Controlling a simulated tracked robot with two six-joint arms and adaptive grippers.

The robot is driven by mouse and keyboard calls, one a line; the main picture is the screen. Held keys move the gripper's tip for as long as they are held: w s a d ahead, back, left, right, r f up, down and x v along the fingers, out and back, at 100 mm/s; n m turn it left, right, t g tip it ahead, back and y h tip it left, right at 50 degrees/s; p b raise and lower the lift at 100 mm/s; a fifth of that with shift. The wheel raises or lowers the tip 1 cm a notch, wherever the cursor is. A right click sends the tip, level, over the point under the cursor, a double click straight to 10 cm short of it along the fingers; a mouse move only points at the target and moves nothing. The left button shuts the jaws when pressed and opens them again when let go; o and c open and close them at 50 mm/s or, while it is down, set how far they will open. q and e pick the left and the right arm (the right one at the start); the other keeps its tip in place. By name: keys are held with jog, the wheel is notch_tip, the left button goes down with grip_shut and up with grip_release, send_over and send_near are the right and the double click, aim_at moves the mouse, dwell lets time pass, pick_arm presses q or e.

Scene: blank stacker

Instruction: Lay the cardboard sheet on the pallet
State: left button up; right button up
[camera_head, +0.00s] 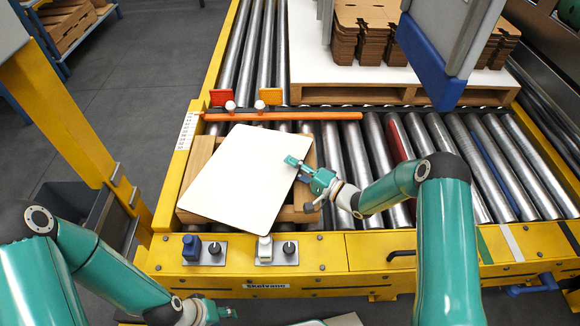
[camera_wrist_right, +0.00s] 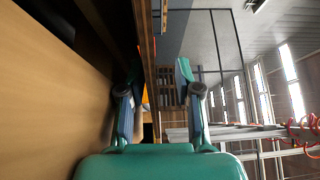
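The cardboard sheet (camera_head: 240,180), pale with rounded corners, lies over the wooden pallet (camera_head: 202,152) on the rollers in the head view. It is turned askew to the pallet, and one corner reaches past the pallet's top edge. I cannot tell whether it lies fully flat. My right gripper (camera_head: 298,168) is at the sheet's right edge. In the right wrist view its fingers (camera_wrist_right: 160,80) stand apart, with a thin brown edge running between them, closer to the left finger. My left gripper (camera_head: 222,313) is low in the head view, away from the sheet; its fingers are too small to read.
An orange bar (camera_head: 300,116) crosses the rollers just beyond the pallet. A yellow conveyor frame (camera_head: 330,252) with knobs runs along the front. Stacked cardboard blanks (camera_head: 368,28) stand on another pallet behind. A blue-edged grey panel (camera_head: 432,62) hangs at the upper right. Rollers right of the pallet are bare.

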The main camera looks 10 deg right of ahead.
jog(key=shift+s+f, duration=0.15)
jog(key=shift+f, duration=0.55)
jog(key=shift+r+h+p, duration=0.3)
jog(key=shift+r+p, duration=0.25)
jog(key=shift+p, duration=0.25)
jog(key=p+v, duration=0.2)
jog(key=v, duration=0.9)
jog(key=shift+s+d+p, duration=0.15)
jog(key=shift+d+p, duration=0.15)
jog(key=shift+d, duration=0.1)
